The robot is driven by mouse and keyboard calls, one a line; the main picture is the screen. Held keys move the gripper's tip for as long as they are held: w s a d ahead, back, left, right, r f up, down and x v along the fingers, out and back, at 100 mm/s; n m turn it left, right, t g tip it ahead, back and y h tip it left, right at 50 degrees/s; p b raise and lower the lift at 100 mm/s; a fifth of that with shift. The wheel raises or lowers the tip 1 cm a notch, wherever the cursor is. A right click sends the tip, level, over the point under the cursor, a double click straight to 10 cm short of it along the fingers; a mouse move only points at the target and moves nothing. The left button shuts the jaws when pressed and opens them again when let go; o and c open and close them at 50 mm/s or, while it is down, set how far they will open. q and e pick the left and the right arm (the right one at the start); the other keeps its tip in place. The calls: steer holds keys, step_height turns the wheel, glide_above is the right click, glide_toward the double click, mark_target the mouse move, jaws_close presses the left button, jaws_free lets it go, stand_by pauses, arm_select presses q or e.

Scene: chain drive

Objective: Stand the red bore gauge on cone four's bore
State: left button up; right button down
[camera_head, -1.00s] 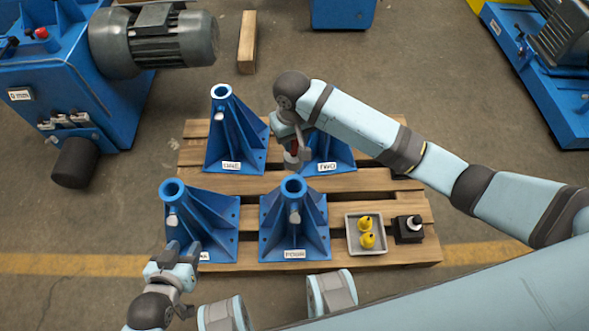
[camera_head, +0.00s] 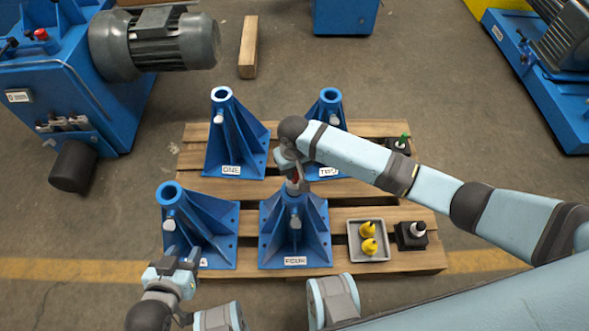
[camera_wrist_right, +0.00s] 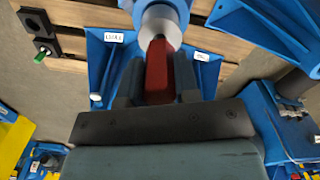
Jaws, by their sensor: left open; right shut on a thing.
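Cone four (camera_head: 295,245) is a blue ribbed stand labelled FOUR at the front middle of the pallet. My right gripper (camera_head: 294,176) is over its top and shut on the red bore gauge (camera_wrist_right: 157,70). In the right wrist view, the red grip sits between the fingers (camera_wrist_right: 158,82). The gauge's silver disc (camera_wrist_right: 163,24) overlaps the blue top of the cone and hides the bore. I cannot tell whether it rests on the rim or hovers just above it. My left gripper (camera_head: 176,266) is open and empty, by the front-left cone (camera_head: 205,225).
Cones one (camera_head: 237,140) and two (camera_head: 330,105) stand at the back of the wooden pallet (camera_head: 390,210). A grey tray (camera_head: 383,253) with two yellow pieces and a black block (camera_head: 411,237) with a silver-and-black piece lie right of cone four. A green-topped piece (camera_head: 404,139) stands behind my right arm.

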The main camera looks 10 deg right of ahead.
stand_by(0.3)
steer(key=shift+f, duration=0.45)
steer(key=c, duration=0.8)
jaws_free()
steer(key=shift+c, duration=0.2)
